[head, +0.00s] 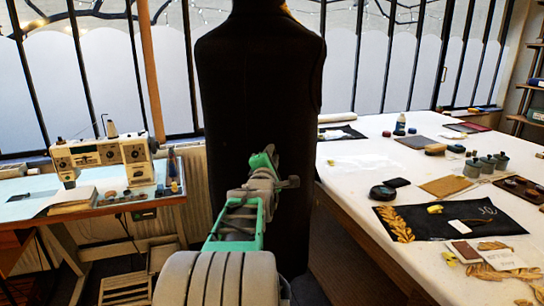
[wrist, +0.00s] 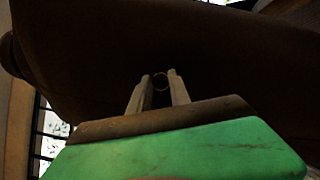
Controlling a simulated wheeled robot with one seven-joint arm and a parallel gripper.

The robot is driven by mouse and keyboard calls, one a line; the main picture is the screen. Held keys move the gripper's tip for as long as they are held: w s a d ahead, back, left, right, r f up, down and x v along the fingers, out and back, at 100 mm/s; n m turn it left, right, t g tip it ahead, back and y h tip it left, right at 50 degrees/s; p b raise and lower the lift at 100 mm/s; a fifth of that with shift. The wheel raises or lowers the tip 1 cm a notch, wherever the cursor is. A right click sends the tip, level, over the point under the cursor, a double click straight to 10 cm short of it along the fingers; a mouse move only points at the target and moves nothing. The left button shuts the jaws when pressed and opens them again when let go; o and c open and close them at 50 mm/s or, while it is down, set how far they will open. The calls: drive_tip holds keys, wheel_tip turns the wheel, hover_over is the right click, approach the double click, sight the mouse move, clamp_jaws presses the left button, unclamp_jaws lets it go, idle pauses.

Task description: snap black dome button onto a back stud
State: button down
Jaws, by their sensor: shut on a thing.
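A tall black garment on a form (head: 258,80) stands upright right in front of me. My gripper (wrist: 159,76) is up close to its dark surface. Its two pale fingers are closed on a small dark round piece with a thin gold rim, which looks like the black dome button (wrist: 160,82). In the head view my arm reaches to the garment at mid-height, and the fingertips and button are hidden or too small to see. The dark cloth (wrist: 215,55) fills most of the wrist view. No stud can be made out on it, and whether the button touches the cloth is unclear.
A white-covered table (head: 352,205) stands at right, with a black cloth with gold leaf trim (head: 455,218), tins (head: 487,165) and a round black container (head: 382,192). At left a sewing machine (head: 100,155) stands on a bench. Barred windows are behind.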

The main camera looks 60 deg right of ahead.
drive_tip(key=shift+w+d, duration=0.2)
drive_tip(key=shift+d, duration=0.25)
idle(0.3)
drive_tip(key=c, duration=1.1)
unclamp_jaws()
drive_tip(key=shift+o, duration=0.3)
drive_tip(key=o, duration=0.4)
drive_tip(key=shift+a, duration=0.1)
drive_tip(key=s+b+v, duration=0.1)
drive_tip(key=b+v, duration=0.2)
drive_tip(key=v, duration=0.4)
drive_tip(key=shift+s+a+r, duration=0.2)
